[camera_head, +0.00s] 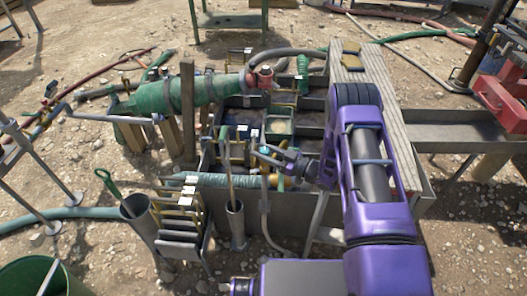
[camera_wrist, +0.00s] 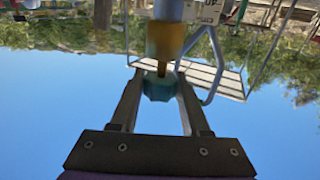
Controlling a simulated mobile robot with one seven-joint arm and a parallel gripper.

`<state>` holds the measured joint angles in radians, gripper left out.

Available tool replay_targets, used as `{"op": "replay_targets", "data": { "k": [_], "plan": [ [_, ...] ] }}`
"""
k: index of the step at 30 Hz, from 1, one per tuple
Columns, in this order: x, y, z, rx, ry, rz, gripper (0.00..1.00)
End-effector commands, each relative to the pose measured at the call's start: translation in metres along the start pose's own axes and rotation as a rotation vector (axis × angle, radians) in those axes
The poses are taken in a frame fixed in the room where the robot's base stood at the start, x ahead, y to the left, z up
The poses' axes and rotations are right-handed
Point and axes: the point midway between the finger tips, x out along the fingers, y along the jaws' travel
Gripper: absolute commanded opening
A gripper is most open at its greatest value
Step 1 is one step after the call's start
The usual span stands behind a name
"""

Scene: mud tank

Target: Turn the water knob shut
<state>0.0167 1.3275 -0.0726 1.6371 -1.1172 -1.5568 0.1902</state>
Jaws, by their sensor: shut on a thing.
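The water knob (camera_wrist: 160,88) is a teal, faceted knob on a brass-coloured valve body (camera_wrist: 165,42) in the wrist view. My gripper (camera_wrist: 159,78) has one finger on each side of the knob and is shut on it. In the head view my gripper (camera_head: 274,156) reaches left from my purple arm, over the metal tank (camera_head: 365,207) near its front wall. There the knob is too small and covered to make out clearly. How far the knob is turned cannot be told.
A wooden plank (camera_head: 398,125) lies along the tank's right side. A green cylinder (camera_head: 205,93) lies at the back left. Upright metal tubes (camera_head: 236,225) and a rack (camera_head: 182,222) stand in front of the tank. A red toolbox (camera_head: 502,98) is at far right.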

Motion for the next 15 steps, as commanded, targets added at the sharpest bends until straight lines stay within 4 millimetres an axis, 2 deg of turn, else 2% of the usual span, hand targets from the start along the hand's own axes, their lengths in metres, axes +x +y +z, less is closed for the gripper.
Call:
{"op": "replay_targets", "data": {
  "k": [8,15],
  "plan": [
    [-0.0005,-0.0003,0.0001,0.000,0.000,0.015,0.00],
    [-0.0013,0.0000,0.0002,0.003,-0.001,0.115,0.00]
  ]
}}
